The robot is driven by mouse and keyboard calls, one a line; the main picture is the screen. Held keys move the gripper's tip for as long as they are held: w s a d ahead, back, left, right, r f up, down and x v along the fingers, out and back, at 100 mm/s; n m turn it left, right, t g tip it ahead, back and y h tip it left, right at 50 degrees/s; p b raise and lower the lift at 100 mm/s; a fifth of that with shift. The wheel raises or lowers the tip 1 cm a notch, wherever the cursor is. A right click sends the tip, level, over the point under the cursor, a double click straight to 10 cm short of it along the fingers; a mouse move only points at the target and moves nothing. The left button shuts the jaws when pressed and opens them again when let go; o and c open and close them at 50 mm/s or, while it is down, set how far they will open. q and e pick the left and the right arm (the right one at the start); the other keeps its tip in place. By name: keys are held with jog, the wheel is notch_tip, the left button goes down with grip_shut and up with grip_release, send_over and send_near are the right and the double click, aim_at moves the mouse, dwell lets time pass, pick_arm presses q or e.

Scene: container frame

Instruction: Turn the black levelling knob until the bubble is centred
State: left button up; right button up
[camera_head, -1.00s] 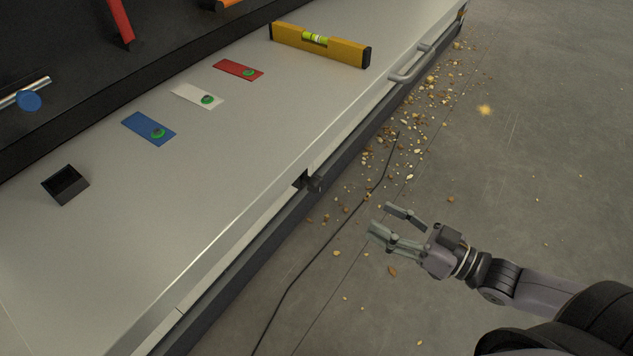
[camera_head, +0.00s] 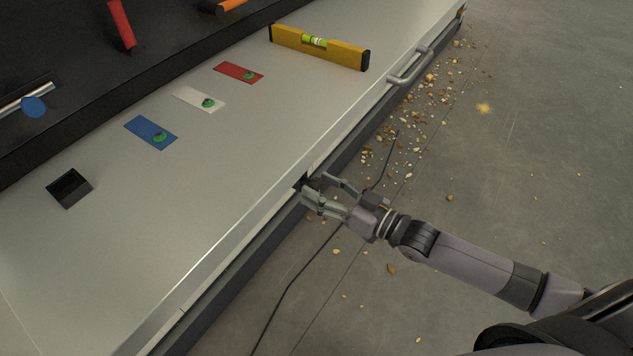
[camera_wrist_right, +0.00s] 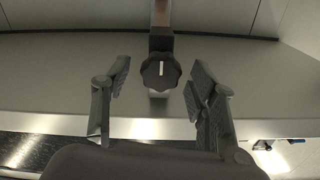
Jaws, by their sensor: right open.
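The black levelling knob (camera_wrist_right: 160,72) has a lobed rim and a white mark that stands near upright. In the right wrist view it lies between the fingers of my right gripper (camera_wrist_right: 157,84), with a gap on each side. The right gripper (camera_head: 325,186) is open at the bench's front edge and mostly hides the knob in the head view. A yellow spirit level (camera_head: 345,54) stands on the bench at the back, with a green vial (camera_head: 315,41). The bubble is too small to place exactly. My left gripper is not in view.
The pale bench top (camera_head: 200,165) carries blue (camera_head: 142,128), white (camera_head: 190,94) and red (camera_head: 230,70) cards with green pieces, and a black open box (camera_head: 69,188). A metal handle (camera_head: 409,72) juts from the front edge. Debris and a cable lie on the floor.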

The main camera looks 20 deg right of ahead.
jog(key=shift+x, duration=0.8)
jog(key=shift+c, duration=0.3)
jog(key=c, duration=1.1)
jog(key=shift+n, duration=0.3)
